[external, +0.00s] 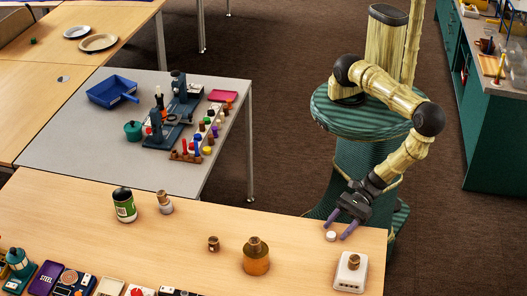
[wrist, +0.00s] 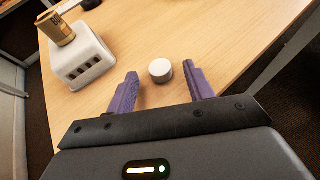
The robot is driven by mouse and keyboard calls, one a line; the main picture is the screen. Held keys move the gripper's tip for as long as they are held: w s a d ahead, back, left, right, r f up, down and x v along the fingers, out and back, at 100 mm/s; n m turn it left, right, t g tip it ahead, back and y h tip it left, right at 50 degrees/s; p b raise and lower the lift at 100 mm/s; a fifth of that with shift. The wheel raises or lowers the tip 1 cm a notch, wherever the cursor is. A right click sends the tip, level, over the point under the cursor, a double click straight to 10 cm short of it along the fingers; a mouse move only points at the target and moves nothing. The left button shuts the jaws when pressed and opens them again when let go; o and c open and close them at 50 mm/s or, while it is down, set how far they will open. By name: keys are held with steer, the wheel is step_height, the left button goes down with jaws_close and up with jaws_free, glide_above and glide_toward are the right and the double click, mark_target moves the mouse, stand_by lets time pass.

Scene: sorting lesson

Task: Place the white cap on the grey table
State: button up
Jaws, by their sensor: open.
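The white cap (external: 331,236) is a small round disc lying on the wooden table near its right corner. In the wrist view the white cap (wrist: 160,70) lies between and just beyond the tips of the purple fingers, apart from both. My gripper (external: 340,222) is open and empty, low over the table's edge; it also shows in the wrist view (wrist: 163,80). The grey table (external: 90,145) stands behind the wooden table, at the left of the external view.
A white block with a cork-coloured piece on top (external: 350,272) stands close to the cap. An amber bottle (external: 256,262), a small brown bottle (external: 213,244) and a green jar (external: 124,207) stand on the wooden table. The grey table holds a blue dustpan (external: 112,92), microscopes and several coloured pegs; its front left is bare.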

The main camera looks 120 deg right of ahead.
steer(key=shift+x, duration=0.8)
steer(key=c, duration=1.1)
jaws_close()
steer(key=shift+r, duration=0.1)
step_height(320, 180, up, 10)
stand_by(0.3)
